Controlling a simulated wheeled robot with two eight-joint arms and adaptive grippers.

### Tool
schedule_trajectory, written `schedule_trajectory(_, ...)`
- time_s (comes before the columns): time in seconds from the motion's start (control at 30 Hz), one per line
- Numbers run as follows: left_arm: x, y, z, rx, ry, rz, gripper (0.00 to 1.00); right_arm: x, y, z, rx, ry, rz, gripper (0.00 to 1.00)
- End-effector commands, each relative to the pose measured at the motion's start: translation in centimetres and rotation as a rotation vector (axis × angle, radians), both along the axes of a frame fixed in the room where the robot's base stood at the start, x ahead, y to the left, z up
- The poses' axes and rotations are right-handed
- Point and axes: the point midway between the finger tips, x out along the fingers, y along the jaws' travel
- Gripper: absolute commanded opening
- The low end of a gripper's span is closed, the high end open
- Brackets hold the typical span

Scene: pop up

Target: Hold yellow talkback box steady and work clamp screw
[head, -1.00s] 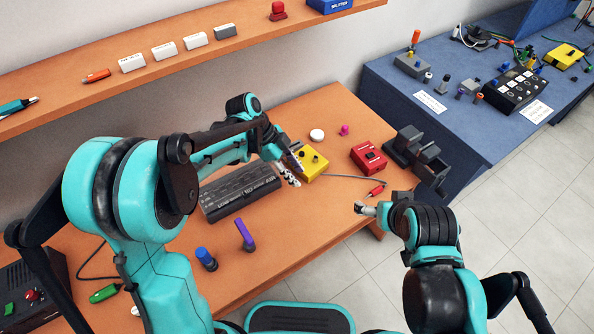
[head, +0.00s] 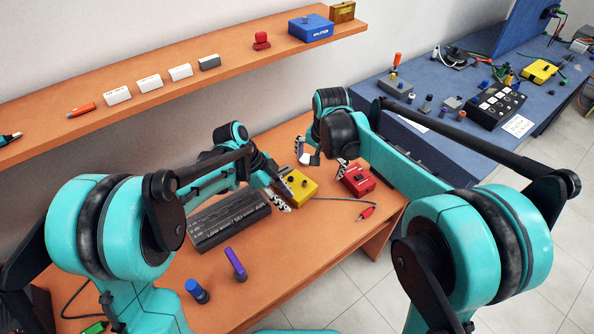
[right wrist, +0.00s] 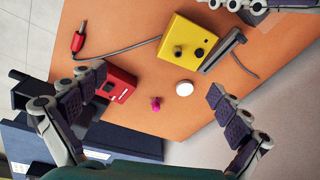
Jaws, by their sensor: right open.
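The yellow talkback box (head: 304,183) has two dark knobs on top. It also shows in the right wrist view (right wrist: 185,42). My left gripper (head: 281,190) is at its left side; whether its fingers touch or grip the box is unclear. A dark grey bar (right wrist: 222,52) lies along one edge of the box; I cannot tell whether it is part of a clamp. My right gripper (head: 322,167) is open and empty above the table, between the yellow box and the red box. Its fingers (right wrist: 158,112) are spread wide. I cannot identify the clamp screw for sure.
A red box (head: 357,180), a red plug (head: 366,212) on a grey cable, a white disc (right wrist: 184,88) and a magenta knob (right wrist: 155,103) lie near the right gripper. A dark labelled block (head: 230,220) and purple (head: 236,264) and blue (head: 196,291) pieces stand left.

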Motion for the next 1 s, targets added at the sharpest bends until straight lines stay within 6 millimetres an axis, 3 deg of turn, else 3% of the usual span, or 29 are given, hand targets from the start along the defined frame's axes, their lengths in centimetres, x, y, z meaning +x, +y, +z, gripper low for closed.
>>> schedule_trajectory(0.03, 0.0, 0.0, 0.0, 0.0, 0.0, 0.0, 0.34, 1.3, 1.0, -1.2, 0.001, 0.023, -0.025, 1.0)
schedule_trajectory(0.2, 0.0, 0.0, 0.0, 0.0, 0.0, 0.0, 0.34, 4.0, 3.7, -5.2, -0.002, 0.099, -0.117, 1.0)
schedule_trajectory(0.4, 0.0, 0.0, 0.0, 0.0, 0.0, 0.0, 0.34, 5.4, 5.7, -8.6, -0.013, 0.154, -0.189, 1.0)
schedule_trajectory(0.67, 0.0, 0.0, 0.0, 0.0, 0.0, 0.0, 0.34, 5.8, 6.3, -11.0, -0.018, 0.172, -0.213, 1.0)
schedule_trajectory(1.0, 0.0, 0.0, 0.0, 0.0, 0.0, 0.0, 0.34, 5.8, 6.3, -16.1, -0.018, 0.17, -0.212, 1.0)
